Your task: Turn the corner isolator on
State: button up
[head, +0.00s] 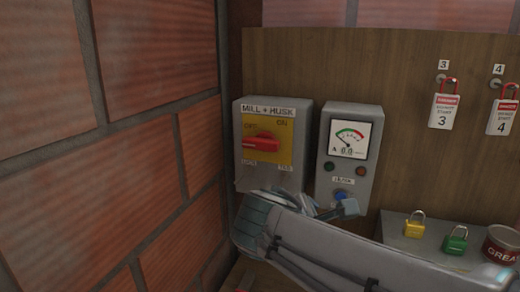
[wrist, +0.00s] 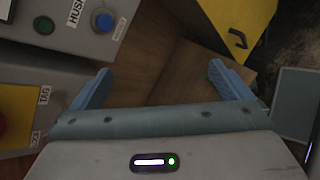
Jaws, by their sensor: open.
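The corner isolator (head: 272,108) is a grey box labelled MILL + HUSK, mounted beside the brick wall. Its yellow plate (head: 283,128) carries a red rotary handle (head: 262,143) that lies roughly horizontal, with OFF at upper left and ON at upper right. In the wrist view, part of the yellow plate (wrist: 14,103) and a red edge of the handle show at the far left. My gripper (head: 318,207) is below the isolator and the meter box. In the wrist view its blue fingers (wrist: 160,76) are spread apart with nothing between them.
The meter box (head: 350,115) with a blue button (head: 341,197) stands just right of the isolator. The brick wall (head: 170,130) closes the left side. Tags 3 (head: 445,112) and 4 (head: 502,117) hang at right. Yellow (head: 414,229) and green (head: 455,243) padlocks and a red tin (head: 503,245) sit lower right.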

jog(key=w+a+r+n+t, duration=0.3)
jog(key=a+r+n+t, duration=0.15)
jog(key=a+n, duration=0.2)
jog(key=n+t+b, duration=0.2)
jog(key=n+t, duration=0.3)
jog(key=n, duration=0.1)
send_near(258, 144)
jog(key=shift+y, duration=0.4)
jog(key=p+x, duration=0.3)
jog(key=x, duration=0.8)
jog(key=shift+d+r, duration=0.1)
jog(key=shift+d, duration=0.1)
jog(key=shift+s, duration=0.1)
jog(key=shift+c, duration=0.4)
jog(key=c, duration=0.9)
